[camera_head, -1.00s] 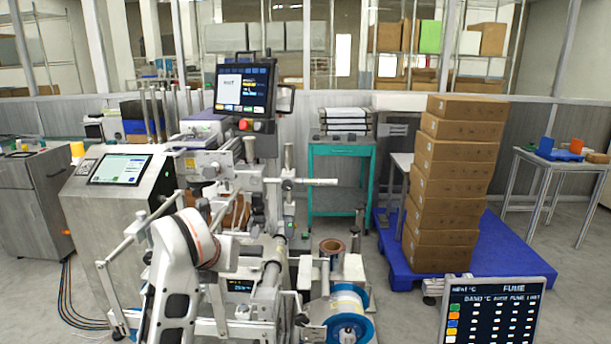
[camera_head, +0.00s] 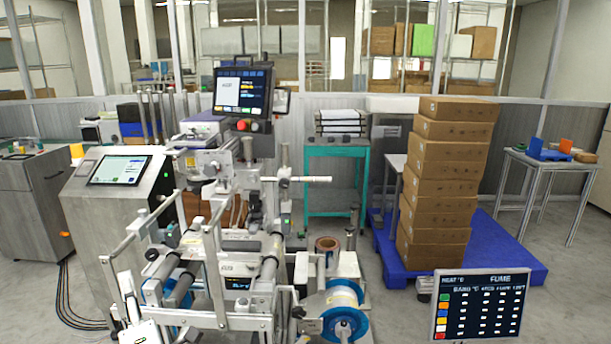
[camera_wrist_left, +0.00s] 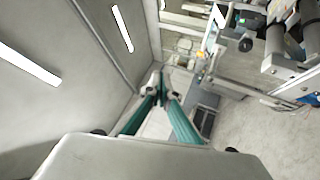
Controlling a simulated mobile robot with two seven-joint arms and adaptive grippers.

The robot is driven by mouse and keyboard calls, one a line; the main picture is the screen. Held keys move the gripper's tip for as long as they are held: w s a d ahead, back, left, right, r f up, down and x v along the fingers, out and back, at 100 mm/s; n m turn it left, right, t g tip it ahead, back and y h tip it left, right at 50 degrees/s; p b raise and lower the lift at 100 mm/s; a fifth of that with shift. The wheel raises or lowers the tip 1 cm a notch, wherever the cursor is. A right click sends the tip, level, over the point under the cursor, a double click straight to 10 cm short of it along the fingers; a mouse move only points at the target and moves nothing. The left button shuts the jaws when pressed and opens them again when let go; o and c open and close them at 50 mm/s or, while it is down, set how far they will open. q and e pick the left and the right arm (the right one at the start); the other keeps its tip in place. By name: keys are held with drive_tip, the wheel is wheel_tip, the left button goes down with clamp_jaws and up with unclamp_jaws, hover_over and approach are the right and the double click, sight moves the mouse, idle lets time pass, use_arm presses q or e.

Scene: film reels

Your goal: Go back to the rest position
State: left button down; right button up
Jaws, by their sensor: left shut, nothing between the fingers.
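My left gripper (camera_wrist_left: 158,82) shows in the left wrist view, its two green fingers brought together with nothing between them. In the head view, only a small white part low at the left may belong to my left arm; I cannot make out the fingers there. My right gripper is in neither view. A blue-flanged film reel (camera_head: 345,322) sits on the machine at the bottom centre of the head view. A second blue reel (camera_head: 178,292) sits at its left side. A brown roll (camera_head: 327,244) lies behind the first reel.
The reel machine (camera_head: 235,255) fills the near middle. A grey cabinet with a screen (camera_head: 118,172) stands left of it. A stack of cartons (camera_head: 440,180) stands on a blue pallet (camera_head: 505,255). A teal cart (camera_head: 336,150) is behind. A status panel (camera_head: 482,305) shows at the lower right.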

use_arm(q)
drive_tip(key=s+d+f+m+t+h, duration=0.1)
drive_tip(key=s+d+f+m+h, duration=0.2)
drive_tip(key=d+f+m+h, duration=0.6)
drive_tip(key=s+d+f+m+t+h, duration=0.15)
drive_tip(key=d+f+m+h, duration=0.4)
drive_tip(key=m, duration=0.65)
drive_tip(key=s+f+m+g, duration=0.4)
drive_tip(key=s+f, duration=0.4)
drive_tip(key=f, duration=0.4)
drive_tip(key=s+f+m+g+h, duration=0.1)
drive_tip(key=s+f+m+g, duration=0.3)
drive_tip(key=s+f, duration=0.4)
wheel_tip(320, 180, down, 4)
drive_tip(key=shift+d+r+m+g, duration=0.15)
drive_tip(key=shift+d+m+g, duration=0.15)
drive_tip(key=shift+g, duration=0.55)
